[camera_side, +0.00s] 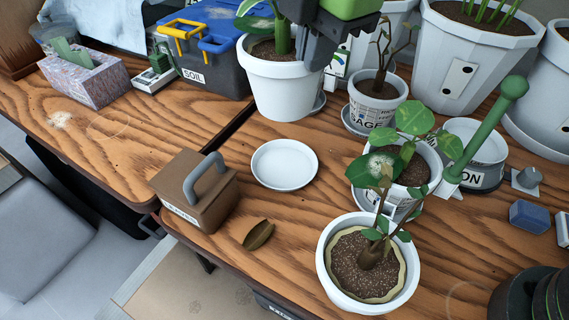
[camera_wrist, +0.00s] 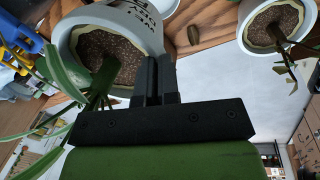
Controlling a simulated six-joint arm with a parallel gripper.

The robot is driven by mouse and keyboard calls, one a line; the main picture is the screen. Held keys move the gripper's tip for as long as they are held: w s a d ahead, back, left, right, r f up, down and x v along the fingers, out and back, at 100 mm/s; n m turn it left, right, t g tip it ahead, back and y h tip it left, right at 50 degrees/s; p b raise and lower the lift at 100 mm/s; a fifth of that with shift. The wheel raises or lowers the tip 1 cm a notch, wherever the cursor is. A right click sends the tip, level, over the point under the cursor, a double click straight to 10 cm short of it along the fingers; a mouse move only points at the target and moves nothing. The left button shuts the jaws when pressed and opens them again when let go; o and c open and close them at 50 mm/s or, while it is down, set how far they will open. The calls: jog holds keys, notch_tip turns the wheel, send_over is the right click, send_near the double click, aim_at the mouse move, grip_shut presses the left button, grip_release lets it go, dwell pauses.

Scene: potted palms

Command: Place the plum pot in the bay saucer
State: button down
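My gripper (camera_wrist: 158,62) is at the rim of a white pot (camera_side: 283,92) with a green-stemmed plant. In the wrist view its fingers are close together, with the pot's rim (camera_wrist: 150,22) apparently between them. That pot's label shows only partly and I cannot read it. An empty white saucer (camera_side: 284,163) lies on the table in front. I see no readable bay or plum label.
A potted plant (camera_side: 340,293) stands in front, the SAGE pot (camera_side: 375,108) to the right. A SOIL box (camera_side: 215,75) is behind left.

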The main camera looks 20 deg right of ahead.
notch_tip(320, 180, down, 15)
jog(key=shift+r, duration=0.2)
dwell(0.3)
jog(key=c, duration=1.8)
grip_release()
jog(key=shift+f, duration=0.15)
jog(key=o, duration=0.4)
jog(key=shift+o, duration=0.2)
notch_tip(320, 180, up, 12)
jog(key=s, duration=0.2)
jog(key=shift+d, duration=0.4)
jog(key=shift+w, duration=0.1)
